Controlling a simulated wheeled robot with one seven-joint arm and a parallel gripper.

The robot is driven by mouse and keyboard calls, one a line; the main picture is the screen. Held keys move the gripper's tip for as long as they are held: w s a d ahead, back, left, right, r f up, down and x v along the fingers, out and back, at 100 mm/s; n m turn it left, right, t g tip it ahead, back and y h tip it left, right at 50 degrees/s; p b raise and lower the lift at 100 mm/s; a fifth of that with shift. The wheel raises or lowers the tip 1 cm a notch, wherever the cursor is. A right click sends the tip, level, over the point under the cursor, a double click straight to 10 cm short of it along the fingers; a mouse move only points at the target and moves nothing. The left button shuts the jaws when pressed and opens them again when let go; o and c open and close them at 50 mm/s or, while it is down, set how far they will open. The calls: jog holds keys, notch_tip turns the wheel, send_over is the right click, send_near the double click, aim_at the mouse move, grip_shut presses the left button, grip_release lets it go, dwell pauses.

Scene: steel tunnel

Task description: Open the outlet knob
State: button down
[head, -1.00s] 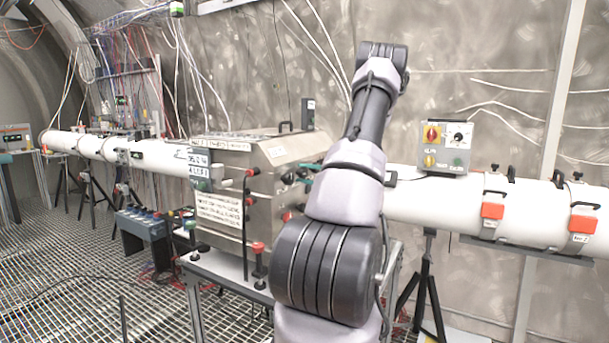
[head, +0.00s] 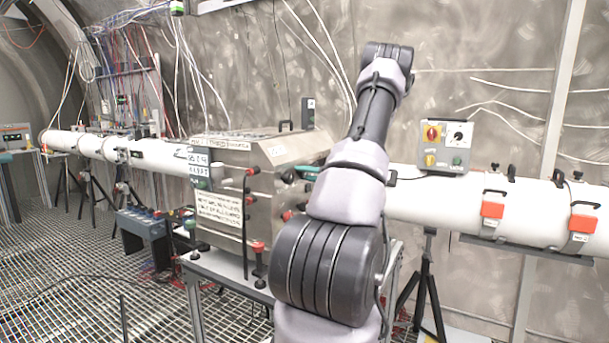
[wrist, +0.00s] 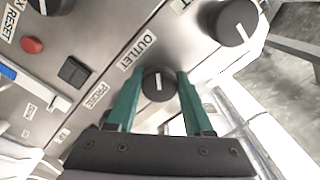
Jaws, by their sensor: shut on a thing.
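The outlet knob (wrist: 158,84) is a round black knob with a white pointer line, set on a steel panel beside the label "OUTLET" (wrist: 138,52). The pointer line stands nearly upright in the wrist view. My gripper (wrist: 157,85) has its two green fingers on either side of the knob and is shut on it. The knob's lower part and base are partly hidden by the fingers and the gripper body. In the head view my arm hides most of the gripper and the knob.
Another black knob (wrist: 237,22) sits close at the upper right. A red reset button (wrist: 32,45) and a black square switch (wrist: 73,72) lie to the left. The steel box (head: 255,165) stands on a table, and a white pipe (head: 435,205) runs beyond my arm.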

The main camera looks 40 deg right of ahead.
jog(key=shift+f+n, duration=0.2)
jog(key=shift+n, duration=1.6)
jog(key=shift+c, duration=1.5)
grip_release()
jog(key=shift+r, duration=0.1)
jog(key=v, duration=1.1)
